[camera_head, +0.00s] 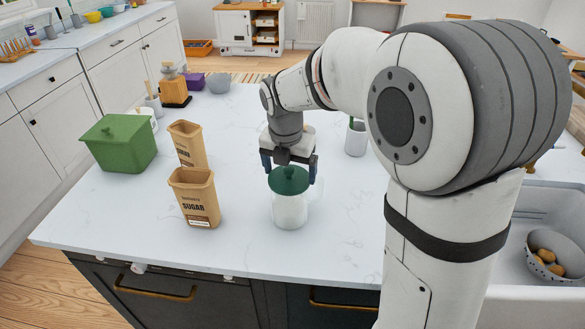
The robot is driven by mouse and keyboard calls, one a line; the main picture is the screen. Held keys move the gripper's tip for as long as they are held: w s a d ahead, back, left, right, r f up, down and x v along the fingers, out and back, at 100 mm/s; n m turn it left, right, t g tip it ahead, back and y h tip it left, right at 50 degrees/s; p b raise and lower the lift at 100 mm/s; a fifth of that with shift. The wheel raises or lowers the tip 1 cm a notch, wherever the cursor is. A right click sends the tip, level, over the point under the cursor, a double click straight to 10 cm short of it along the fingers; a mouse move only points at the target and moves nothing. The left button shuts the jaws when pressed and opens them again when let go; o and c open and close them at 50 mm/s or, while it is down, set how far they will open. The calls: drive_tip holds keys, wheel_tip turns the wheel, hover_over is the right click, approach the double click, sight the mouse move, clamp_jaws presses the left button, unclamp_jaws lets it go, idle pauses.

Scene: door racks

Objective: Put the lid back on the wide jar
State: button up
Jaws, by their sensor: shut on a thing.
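The wide jar (290,212) is a pale, see-through jar standing upright on the white counter near its front edge. A green round lid (289,180) with a small knob sits at the jar's mouth. My gripper (289,167) points down from above and is shut on the lid, with a dark finger showing on each side. The lid looks level and lined up over the jar. I cannot tell whether it rests fully on the rim or hangs just above it.
Two brown sugar packets (196,200) stand left of the jar, with a green lidded box (120,143) farther left. A white canister (356,138) stands behind right. A sink with a colander (552,252) is at the right. The counter (240,250) around the jar is clear.

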drive_tip(key=o, duration=0.7)
drive_tip(key=shift+r+p, duration=2.9)
drive_tip(key=shift+r, duration=0.65)
clamp_jaws()
